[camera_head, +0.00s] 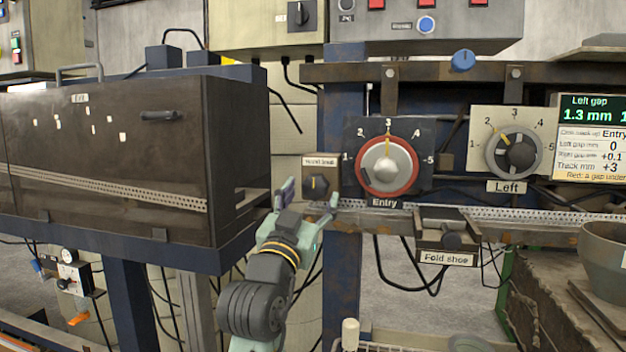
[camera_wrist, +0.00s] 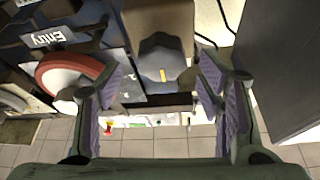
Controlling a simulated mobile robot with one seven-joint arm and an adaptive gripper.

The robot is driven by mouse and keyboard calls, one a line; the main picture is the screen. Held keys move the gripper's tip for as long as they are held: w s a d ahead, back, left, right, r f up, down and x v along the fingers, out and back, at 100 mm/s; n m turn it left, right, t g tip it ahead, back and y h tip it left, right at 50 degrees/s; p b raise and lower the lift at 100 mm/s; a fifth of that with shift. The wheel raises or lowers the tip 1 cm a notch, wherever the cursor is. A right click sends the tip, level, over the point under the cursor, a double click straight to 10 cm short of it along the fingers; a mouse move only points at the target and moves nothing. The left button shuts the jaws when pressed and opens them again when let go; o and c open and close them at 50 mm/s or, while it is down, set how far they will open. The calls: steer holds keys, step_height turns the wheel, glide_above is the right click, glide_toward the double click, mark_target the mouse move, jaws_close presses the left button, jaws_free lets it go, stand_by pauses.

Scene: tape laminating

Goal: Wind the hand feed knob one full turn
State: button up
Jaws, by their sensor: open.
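The hand feed knob (camera_head: 319,187) is a small dark knob on a brown plate under a small label, left of the Entry dial. In the wrist view the knob (camera_wrist: 160,58) is dark grey and faceted, with a yellow mark on its lower edge. My gripper (camera_head: 310,199) is open in front of the knob, one finger at its lower left and one at its lower right. In the wrist view the knob appears between and beyond the spread fingertips (camera_wrist: 162,82). I see no clear contact.
The red-rimmed Entry dial (camera_head: 387,166) is just right of the knob; its rim (camera_wrist: 65,72) is near a finger in the wrist view. A dark oven-like box (camera_head: 110,160) stands close on the left.

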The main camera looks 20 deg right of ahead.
mark_target(313, 189)
steer(key=shift+p+x, duration=0.45)
steer(key=shift+x, duration=1.4)
steer(key=shift+a, duration=0.1)
steer(key=shift+c, duration=0.5)
steer(key=c, duration=1)
